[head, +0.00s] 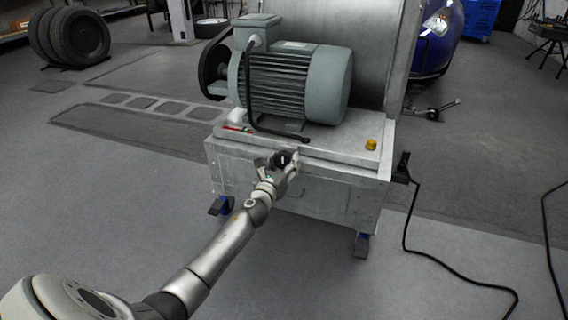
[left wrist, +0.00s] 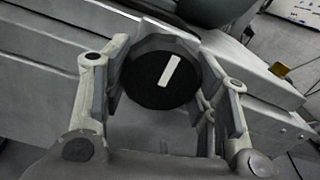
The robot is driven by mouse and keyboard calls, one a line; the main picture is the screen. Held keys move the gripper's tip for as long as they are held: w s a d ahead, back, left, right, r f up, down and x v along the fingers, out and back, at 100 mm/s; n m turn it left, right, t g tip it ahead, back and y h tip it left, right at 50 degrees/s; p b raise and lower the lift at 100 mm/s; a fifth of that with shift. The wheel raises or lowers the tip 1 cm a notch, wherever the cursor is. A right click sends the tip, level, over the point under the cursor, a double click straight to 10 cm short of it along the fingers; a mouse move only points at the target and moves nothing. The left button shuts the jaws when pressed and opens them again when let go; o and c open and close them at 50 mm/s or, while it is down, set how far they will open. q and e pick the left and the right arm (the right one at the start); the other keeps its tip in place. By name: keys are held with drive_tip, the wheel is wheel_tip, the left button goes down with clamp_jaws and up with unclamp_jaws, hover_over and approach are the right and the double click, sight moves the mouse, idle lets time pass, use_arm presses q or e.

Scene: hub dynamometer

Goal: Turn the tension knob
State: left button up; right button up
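The tension knob (head: 284,158) is a round black knob on the front of the grey machine cabinet. In the left wrist view the knob (left wrist: 150,84) faces me, and its white mark leans to the right at the top. My left gripper (head: 278,168) is at the knob, with one finger on each side of it. In the left wrist view the pads of the left gripper (left wrist: 163,90) meet both edges of the knob, so it looks shut on it. The pads hide the knob's sides. My right gripper is in neither view.
A large ribbed motor (head: 290,82) sits on the cabinet (head: 330,190), with a yellow button (head: 371,144) at the top right. A black cable (head: 408,225) runs over the floor at the right. Tyres (head: 78,38) stand far left. The floor in front is clear.

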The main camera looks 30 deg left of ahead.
use_arm(q)
drive_tip(key=shift+c, duration=1.1)
drive_tip(key=shift+n, duration=0.3)
